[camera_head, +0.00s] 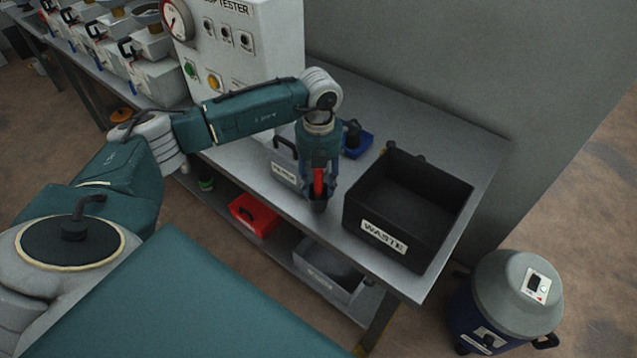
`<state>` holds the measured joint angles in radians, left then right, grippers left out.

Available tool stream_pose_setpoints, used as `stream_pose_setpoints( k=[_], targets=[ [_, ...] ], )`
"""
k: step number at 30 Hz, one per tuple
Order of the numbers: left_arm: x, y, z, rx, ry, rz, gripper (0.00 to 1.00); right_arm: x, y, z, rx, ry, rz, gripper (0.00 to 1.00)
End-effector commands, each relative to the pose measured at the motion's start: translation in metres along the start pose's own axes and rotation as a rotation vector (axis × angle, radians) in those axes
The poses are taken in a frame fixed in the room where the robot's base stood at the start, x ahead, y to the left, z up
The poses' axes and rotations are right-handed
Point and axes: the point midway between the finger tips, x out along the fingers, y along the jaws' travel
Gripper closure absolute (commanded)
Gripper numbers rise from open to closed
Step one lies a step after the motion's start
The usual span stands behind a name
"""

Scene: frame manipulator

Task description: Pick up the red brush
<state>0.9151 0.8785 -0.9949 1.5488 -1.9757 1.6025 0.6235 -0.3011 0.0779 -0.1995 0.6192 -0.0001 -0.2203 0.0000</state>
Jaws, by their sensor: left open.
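My left gripper (319,192) points down over the bench top, just left of the black waste box. It is open. A narrow upright red piece, which looks like the handle of the red brush (318,182), shows between its fingers. The fingers overlap the brush, so its lower end is mostly hidden. I cannot tell whether the fingers touch it. My right gripper is not in view.
The black waste box (378,236) stands close to the right of the gripper. A grey labelled bin (284,168) and a blue-based item (357,147) are close behind. A white tester machine (262,50) stands at the back. A vacuum (513,294) is on the floor.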

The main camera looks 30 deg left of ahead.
Motion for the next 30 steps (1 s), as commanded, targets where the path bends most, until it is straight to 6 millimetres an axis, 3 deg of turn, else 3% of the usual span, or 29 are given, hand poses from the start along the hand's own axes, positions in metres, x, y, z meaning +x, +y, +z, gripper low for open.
stream_pose_setpoints(
  k=[4, 11, 23, 30],
  targets=[
    [0.001, 0.0, 0.0, 0.0, 0.0, 0.0, 0.59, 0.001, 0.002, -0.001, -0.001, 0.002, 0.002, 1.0],
    [0.0, 0.0, 0.0, 0.0, 0.0, -0.001, 1.0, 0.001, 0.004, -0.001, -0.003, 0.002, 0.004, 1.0],
    [-0.004, 0.0, 0.0, 0.0, -0.001, -0.001, 1.0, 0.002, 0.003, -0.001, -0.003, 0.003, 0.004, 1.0],
    [-0.03, 0.0, 0.001, 0.0, -0.004, -0.001, 1.0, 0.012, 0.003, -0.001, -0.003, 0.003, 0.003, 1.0]
  ],
)
